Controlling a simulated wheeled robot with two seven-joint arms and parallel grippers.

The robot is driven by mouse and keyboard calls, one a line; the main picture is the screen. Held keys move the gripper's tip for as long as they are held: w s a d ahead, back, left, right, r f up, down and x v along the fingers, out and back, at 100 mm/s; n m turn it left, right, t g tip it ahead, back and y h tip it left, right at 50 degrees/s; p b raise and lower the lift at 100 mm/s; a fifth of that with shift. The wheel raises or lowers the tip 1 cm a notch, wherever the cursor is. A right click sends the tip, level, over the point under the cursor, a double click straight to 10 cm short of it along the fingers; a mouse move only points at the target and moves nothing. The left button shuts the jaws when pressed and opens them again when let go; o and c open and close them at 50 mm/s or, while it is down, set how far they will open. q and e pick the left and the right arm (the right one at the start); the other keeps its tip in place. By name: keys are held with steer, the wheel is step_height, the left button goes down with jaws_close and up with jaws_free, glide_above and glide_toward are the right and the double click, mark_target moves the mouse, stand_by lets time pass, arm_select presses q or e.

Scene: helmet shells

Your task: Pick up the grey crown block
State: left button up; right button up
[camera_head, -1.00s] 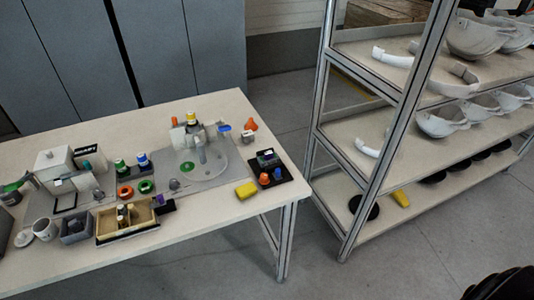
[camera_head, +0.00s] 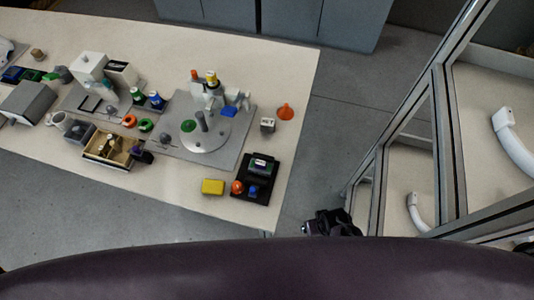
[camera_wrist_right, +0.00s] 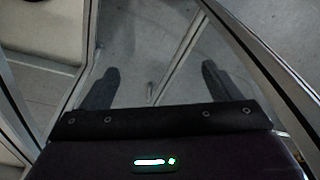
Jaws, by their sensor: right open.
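I cannot tell for sure which thing is the grey crown block. A small grey block (camera_head: 267,125) sits at the table's right side in the head view, near an orange cone. My right gripper (camera_wrist_right: 158,82) is open, with two dark fingers wide apart and only floor and shelf frame behind them. A dark part of what looks like my right arm shows at the lower middle of the head view, beside the shelf. It is well apart from the small grey block. My left gripper is not in view.
The table (camera_head: 60,165) carries a round grey plate (camera_head: 206,138) with a stand, a black tray (camera_head: 256,196), a yellow block (camera_head: 212,187), a wooden box (camera_head: 92,153) and several small parts. A metal-framed shelf (camera_head: 440,150) with white curved pieces stands close at right. Floor lies between them.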

steer(key=w+a+r+p, duration=0.1)
steer(key=w+r+p, duration=0.25)
steer(key=r, duration=1.05)
step_height(320, 180, up, 17)
steer(key=m+g+p, duration=0.2)
steer(key=m+p, duration=0.3)
glide_above(261, 162)
steer(key=shift+w+d, duration=0.1)
steer(key=shift+w, duration=0.05)
steer(key=shift+f, duration=0.25)
step_height(261, 162, down, 3)
steer(key=shift+r+p, duration=0.2)
steer(key=shift+p, duration=0.25)
steer(key=f, duration=0.1)
steer(key=f+p, duration=0.1)
steer(key=f, duration=0.1)
steer(key=shift+s+f, duration=0.2)
steer(key=shift+f, duration=0.6)
steer(key=c, duration=1.1)
